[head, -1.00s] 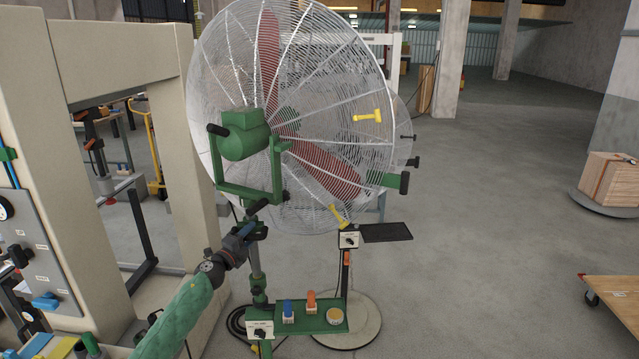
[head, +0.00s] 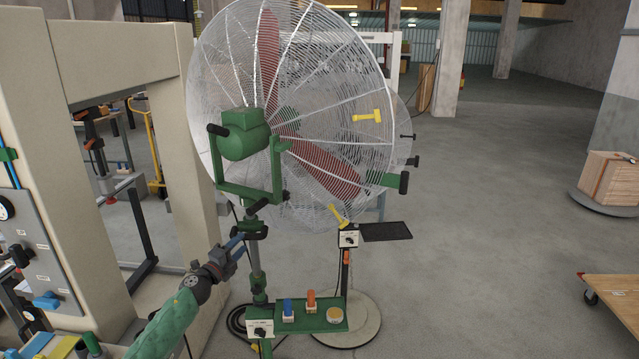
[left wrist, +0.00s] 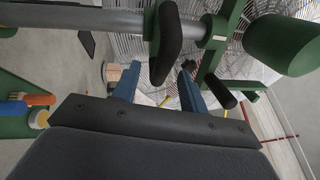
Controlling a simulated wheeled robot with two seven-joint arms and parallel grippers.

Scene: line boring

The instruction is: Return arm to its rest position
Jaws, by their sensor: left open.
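My left arm (head: 165,325), in a green sleeve, reaches in from the lower left in the head view. Its gripper (head: 238,243) is beside the fan's pole, just below the black clamp knob (head: 250,232). In the left wrist view the two blue fingers (left wrist: 158,82) are spread apart with nothing between them. The black knob (left wrist: 166,42) on the grey pole (left wrist: 90,18) lies just beyond the fingertips, and contact cannot be told. My right gripper is not in view.
The large caged fan (head: 290,115) with its green motor (head: 244,135) stands close ahead. A green tray (head: 320,325) with blue and orange switches is low on its pole. A beige machine frame (head: 120,40) stands at left. Open floor (head: 490,230) lies to the right.

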